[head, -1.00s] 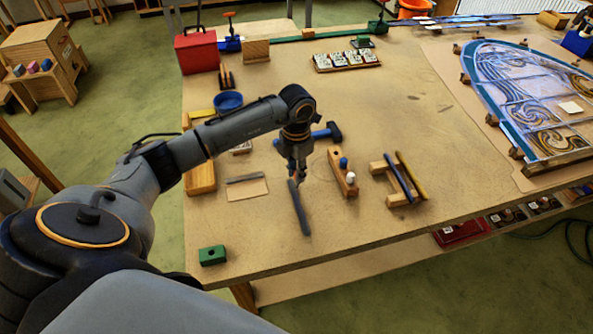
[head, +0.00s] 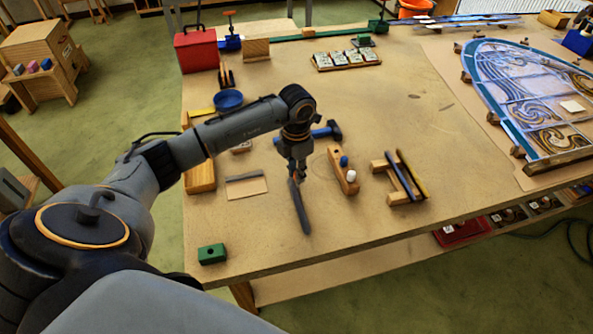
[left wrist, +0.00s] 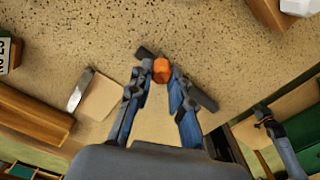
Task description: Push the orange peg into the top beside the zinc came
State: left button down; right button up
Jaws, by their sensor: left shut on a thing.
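My left gripper (head: 298,177) points down over the bench top (head: 375,235). In the left wrist view its fingers are closed on an orange peg (left wrist: 161,70) at their tips. A dark grey bar, which looks like the zinc came (head: 301,212), lies at the gripper and runs toward the bench's front edge. It also passes at the fingertips in the left wrist view (left wrist: 203,97). I cannot tell whether the peg touches the bar or the bench.
A wooden block (head: 337,161) with a blue and a white peg stands right of the gripper, with a wooden rack (head: 399,199) beyond. A hammer (head: 332,130) lies behind. A tan card (head: 247,187) is at left, a green block (head: 212,254) front left. The front centre is clear.

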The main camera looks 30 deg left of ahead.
pick_arm(q)
jog(key=shift+f, duration=0.4)
jog(key=c, duration=1.1)
grip_release()
jog(key=shift+c, duration=0.2)
jog(key=shift+r, duration=0.1)
